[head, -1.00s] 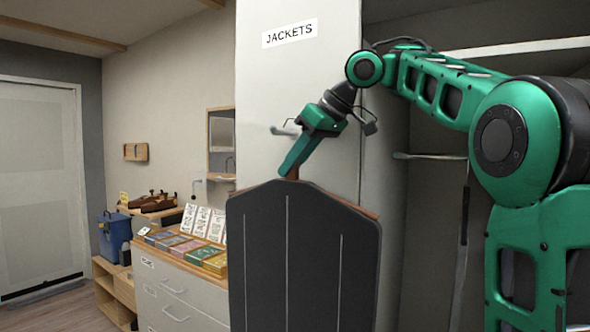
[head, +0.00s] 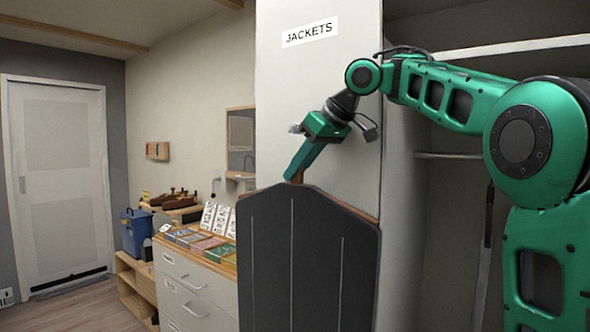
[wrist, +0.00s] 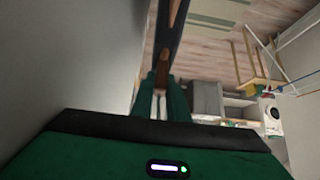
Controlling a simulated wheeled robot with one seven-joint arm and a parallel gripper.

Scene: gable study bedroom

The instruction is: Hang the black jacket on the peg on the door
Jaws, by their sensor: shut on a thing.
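The black jacket (head: 308,255) hangs upright as a dark panel with pale vertical lines, on a brown wooden hanger (head: 298,177). My gripper (head: 292,176) is shut on the top of the hanger, with the jacket hanging below it. In the wrist view, my gripper's green fingers (wrist: 161,105) close around the brown hanger, and the jacket's dark edge (wrist: 174,25) runs away beyond it.
The wardrobe panel labelled JACKETS (head: 318,100) is close behind the jacket. A white drawer unit (head: 195,290) with colored boxes on top stands left of the jacket. A blue bin (head: 137,232) sits on a low wooden shelf (head: 135,280). Bare floor (head: 80,310) lies before the door.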

